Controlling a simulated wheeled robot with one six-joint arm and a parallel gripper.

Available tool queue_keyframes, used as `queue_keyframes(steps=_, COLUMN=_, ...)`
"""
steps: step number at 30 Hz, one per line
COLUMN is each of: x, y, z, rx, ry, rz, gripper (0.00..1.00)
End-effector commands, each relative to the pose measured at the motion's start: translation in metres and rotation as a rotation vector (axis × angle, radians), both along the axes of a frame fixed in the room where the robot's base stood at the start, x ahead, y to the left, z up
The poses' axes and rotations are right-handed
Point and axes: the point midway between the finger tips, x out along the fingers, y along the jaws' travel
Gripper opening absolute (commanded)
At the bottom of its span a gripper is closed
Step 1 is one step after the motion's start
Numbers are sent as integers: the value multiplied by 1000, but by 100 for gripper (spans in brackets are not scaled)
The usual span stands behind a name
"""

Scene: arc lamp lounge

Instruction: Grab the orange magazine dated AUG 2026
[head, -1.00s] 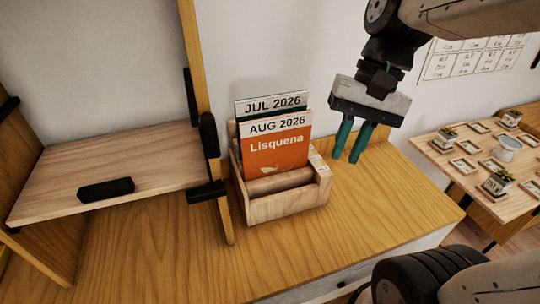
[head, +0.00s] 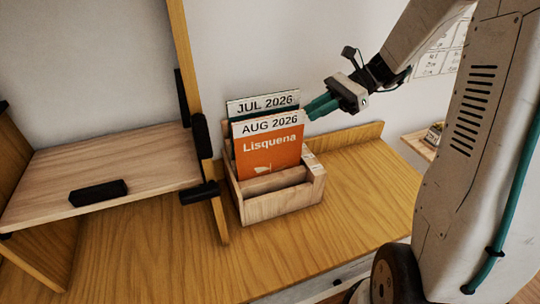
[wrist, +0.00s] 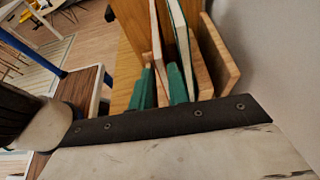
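The orange magazine (head: 268,152) has a white top band reading AUG 2026 and the title Lisquena. The JUL magazine (wrist: 182,35) is beside the right finger. Contact cannot be told.
The holder stands on a wooden cabinet top (head: 150,250) against the wall. A wooden post and shelf (head: 110,165) with black fittings stand to the left. A second table (head: 425,143) is partly hidden behind my arm at right. The cabinet top in front is clear.

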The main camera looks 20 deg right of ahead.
Motion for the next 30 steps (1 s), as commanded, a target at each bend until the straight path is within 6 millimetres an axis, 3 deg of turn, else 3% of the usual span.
queue_keyframes(steps=3, x=0, y=16, z=-6, rx=-1, ry=0, rz=3, gripper=17)
queue_keyframes(steps=11, x=0, y=31, z=-13, rx=-1, ry=1, rz=4, gripper=17)
queue_keyframes(steps=19, x=1, y=66, z=-28, rx=-1, ry=0, rz=5, gripper=17)
queue_keyframes(steps=26, x=1, y=70, z=-31, rx=-3, ry=-1, rz=1, gripper=17)
queue_keyframes(steps=27, x=1, y=70, z=-31, rx=-3, ry=-1, rz=1, gripper=14)
queue_keyframes(steps=29, x=1, y=70, z=-31, rx=-3, ry=-1, rz=1, gripper=0)
queue_keyframes(steps=30, x=1, y=70, z=-31, rx=-3, ry=0, rz=2, gripper=0)
